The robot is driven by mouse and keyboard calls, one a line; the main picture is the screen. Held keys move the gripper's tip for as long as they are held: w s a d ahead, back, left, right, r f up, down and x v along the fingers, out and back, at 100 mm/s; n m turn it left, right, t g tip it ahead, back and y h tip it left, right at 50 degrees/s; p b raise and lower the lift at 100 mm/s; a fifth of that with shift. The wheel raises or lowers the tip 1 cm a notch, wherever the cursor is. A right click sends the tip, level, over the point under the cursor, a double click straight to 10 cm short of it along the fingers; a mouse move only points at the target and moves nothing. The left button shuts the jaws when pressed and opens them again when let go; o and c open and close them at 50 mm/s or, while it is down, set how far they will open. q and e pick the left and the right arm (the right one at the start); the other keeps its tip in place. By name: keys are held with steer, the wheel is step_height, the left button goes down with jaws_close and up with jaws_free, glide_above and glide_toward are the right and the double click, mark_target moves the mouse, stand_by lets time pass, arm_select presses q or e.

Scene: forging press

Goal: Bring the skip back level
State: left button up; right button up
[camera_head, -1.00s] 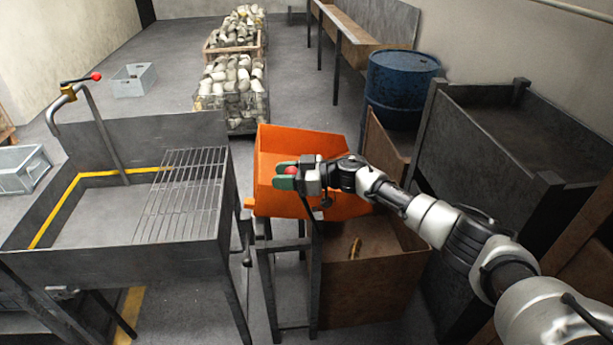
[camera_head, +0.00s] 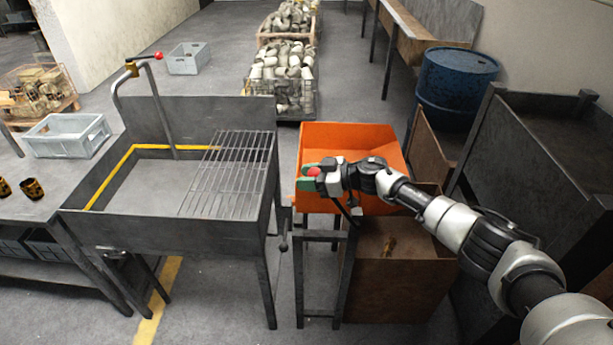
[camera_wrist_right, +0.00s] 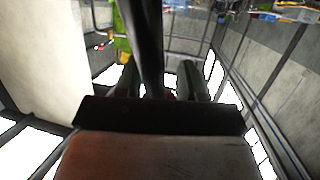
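The orange skip (camera_head: 350,138) sits on a dark metal stand (camera_head: 320,239) in the middle of the head view. Its open inside shows; its exact tilt is hard to tell with my arm across its front. My right gripper (camera_head: 311,173) is at the skip's left front side. Its green fingers sit around a red knob (camera_head: 314,172) and look shut on it. In the right wrist view the two fingers (camera_wrist_right: 163,82) stand either side of a dark bar (camera_wrist_right: 146,45), with a little red between them. My left gripper is not in view.
A brown open box (camera_head: 390,285) stands below and right of the skip. A grey metal table with a grate (camera_head: 228,180) is close on the left. A blue drum (camera_head: 455,85) and a dark bin (camera_head: 535,170) stand to the right. Floor shows between table and stand.

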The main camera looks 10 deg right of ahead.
steer(key=o, duration=0.4)
steer(key=shift+s+d+f, duration=0.15)
steer(key=shift+d+f, duration=0.35)
steer(key=shift+r, duration=0.15)
steer(key=shift+a, duration=0.15)
steer(key=b+v, duration=0.2)
steer(key=v, duration=0.9)
